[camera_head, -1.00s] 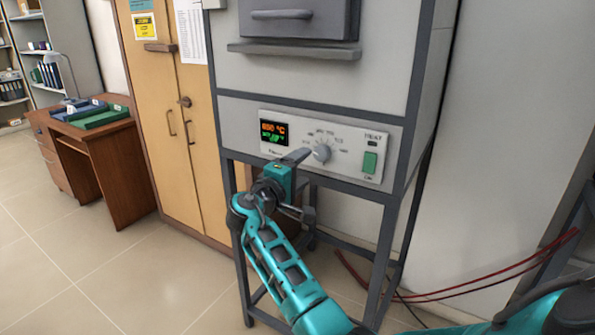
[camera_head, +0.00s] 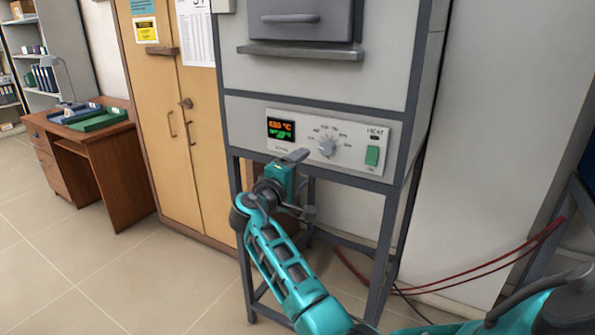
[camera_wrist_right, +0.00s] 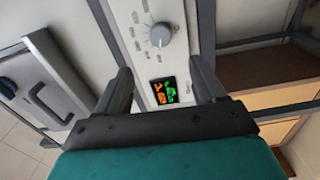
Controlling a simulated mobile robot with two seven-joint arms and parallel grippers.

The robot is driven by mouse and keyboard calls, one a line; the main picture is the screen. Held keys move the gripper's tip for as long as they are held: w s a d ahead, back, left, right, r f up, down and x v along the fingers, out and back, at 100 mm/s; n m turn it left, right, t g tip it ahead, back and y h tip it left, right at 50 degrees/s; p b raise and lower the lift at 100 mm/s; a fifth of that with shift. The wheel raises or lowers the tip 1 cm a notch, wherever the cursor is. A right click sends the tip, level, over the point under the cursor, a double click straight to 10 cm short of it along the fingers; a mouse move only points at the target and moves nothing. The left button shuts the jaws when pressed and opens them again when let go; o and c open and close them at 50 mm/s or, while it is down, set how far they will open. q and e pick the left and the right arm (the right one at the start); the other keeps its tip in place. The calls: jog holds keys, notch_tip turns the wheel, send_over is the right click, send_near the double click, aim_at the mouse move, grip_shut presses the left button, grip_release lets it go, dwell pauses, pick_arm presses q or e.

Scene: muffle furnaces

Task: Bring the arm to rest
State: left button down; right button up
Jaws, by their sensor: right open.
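My right gripper (camera_head: 297,158) is open and empty in front of the furnace's control panel (camera_head: 350,162), a little left of and below the round grey dial (camera_head: 327,146). In the right wrist view the two dark fingers (camera_wrist_right: 162,78) stand apart, with the panel between and beyond them. The dial (camera_wrist_right: 161,34) shows past the fingertips, clear of them. The lit display (camera_head: 281,129) has orange digits above green ones; it also shows in the wrist view (camera_wrist_right: 164,91). My left gripper is not in view.
The furnace door (camera_head: 300,20) with its ledge (camera_head: 300,52) is above the panel. A green switch (camera_head: 372,156) is at the panel's right. Grey frame legs (camera_head: 380,250) stand below. A wooden cabinet (camera_head: 190,130) and desk (camera_head: 100,165) are left. Red cables (camera_head: 480,268) hang at right.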

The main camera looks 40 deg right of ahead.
jog(key=shift+f, duration=0.1)
dwell(0.6)
jog(key=s+a+f+n+t+y, duration=0.1)
jog(key=s+a+f+y, duration=0.2)
jog(key=f, duration=0.4)
jog(key=s+a+f+n+t+y, duration=0.15)
jog(key=a+f+y, duration=0.25)
jog(key=f, duration=0.4)
jog(key=s+a+f+t+y, duration=0.2)
jog(key=s+a+f+y, duration=0.1)
jog(key=f, duration=0.4)
jog(key=s+a+f+m+y, duration=0.2)
jog(key=s+a+f+y, duration=0.1)
jog(key=s+a, duration=0.4)
jog(key=s+a+f+m+y, duration=0.2)
jog(key=s+a+y, duration=0.4)
jog(key=s, duration=0.6)
jog(key=shift+s+a+f, duration=0.2)
jog(key=shift+a+f, duration=0.45)
jog(key=shift+f, duration=0.15)
jog(key=shift+g, duration=0.35)
jog(key=shift+c, duration=0.3)
